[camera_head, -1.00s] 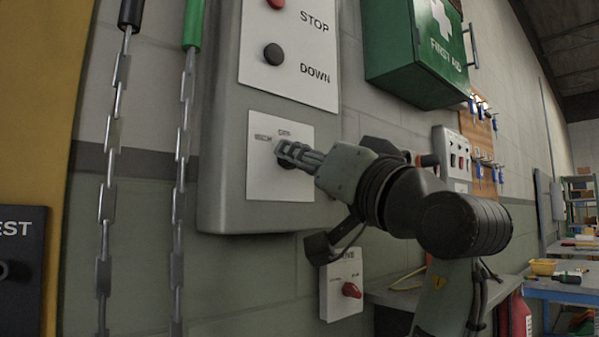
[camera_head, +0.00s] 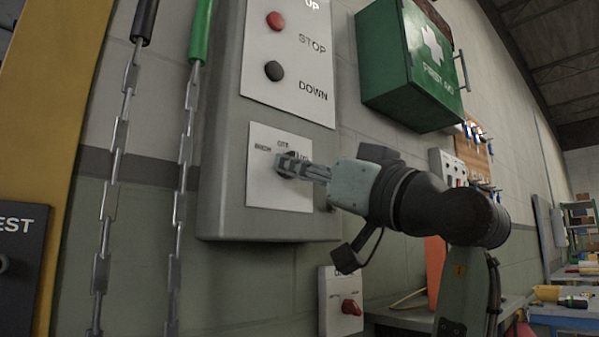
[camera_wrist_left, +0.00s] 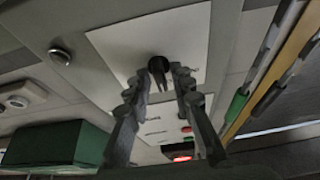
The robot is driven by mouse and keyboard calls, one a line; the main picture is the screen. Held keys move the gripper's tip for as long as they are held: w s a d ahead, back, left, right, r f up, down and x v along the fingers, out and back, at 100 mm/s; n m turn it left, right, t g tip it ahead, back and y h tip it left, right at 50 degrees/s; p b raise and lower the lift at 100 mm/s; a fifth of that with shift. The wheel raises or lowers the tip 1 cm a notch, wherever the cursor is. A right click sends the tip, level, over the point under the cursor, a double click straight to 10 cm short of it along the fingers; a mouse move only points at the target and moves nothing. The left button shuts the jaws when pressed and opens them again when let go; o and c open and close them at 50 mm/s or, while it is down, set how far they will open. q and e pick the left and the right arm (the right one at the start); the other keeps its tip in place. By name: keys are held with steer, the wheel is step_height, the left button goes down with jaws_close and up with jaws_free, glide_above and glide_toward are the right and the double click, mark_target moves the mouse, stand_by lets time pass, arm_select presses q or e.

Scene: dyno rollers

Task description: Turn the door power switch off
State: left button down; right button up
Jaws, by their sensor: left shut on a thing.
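The door power switch is a dark rotary knob (camera_wrist_left: 158,64) on a white plate (camera_head: 262,190). The plate is on the lower part of a grey control box (camera_head: 222,150) on the wall, with "OFF" printed above the knob. My left gripper (camera_head: 284,162) is at the plate, shut on the knob, and hides most of it in the head view. In the left wrist view its two fingers (camera_wrist_left: 160,82) stand on either side of the knob. The knob's exact position is hard to read. My right gripper is not in view.
A red stop button (camera_head: 274,20) and a black down button (camera_head: 273,70) sit above. A green first aid box (camera_head: 405,65) is at upper right. Chains (camera_head: 180,190) hang at left. A small box with a red knob (camera_head: 350,307) is below.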

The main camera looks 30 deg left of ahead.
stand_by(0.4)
arm_select(q)
steer(key=c, duration=1.6)
jaws_free()
steer(key=v, duration=1.2)
